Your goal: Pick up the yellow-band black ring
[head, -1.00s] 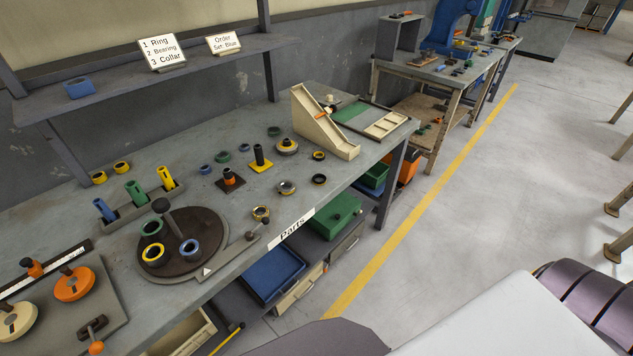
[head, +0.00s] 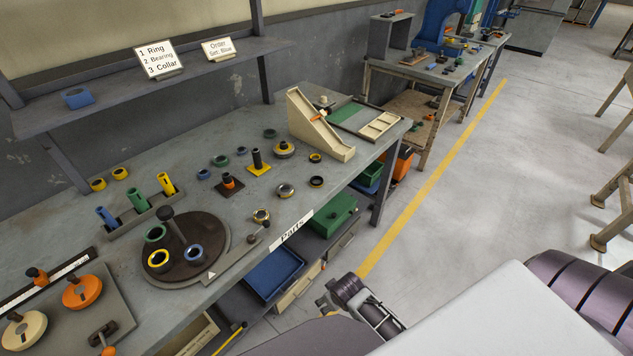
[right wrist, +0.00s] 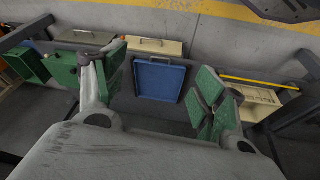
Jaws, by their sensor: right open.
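A small dark ring with a yellow band (head: 315,157) lies on the workbench near the foot of the cream ramp. Another yellow-and-black ring (head: 159,259) sits on the dark turntable; I cannot tell for certain which one the task names. My right gripper (head: 328,297) is open and empty at the bottom of the head view, in front of the bench and below its top. In the right wrist view its green-padded fingers (right wrist: 160,88) are spread wide, with bench-shelf bins beyond. No ring shows in that view. My left gripper is not in view.
The turntable (head: 207,226) also holds a green ring (head: 155,234) and a blue ring (head: 194,252). A cream ramp (head: 315,128) stands at the bench's right. A blue bin (head: 274,272) is under the bench edge.

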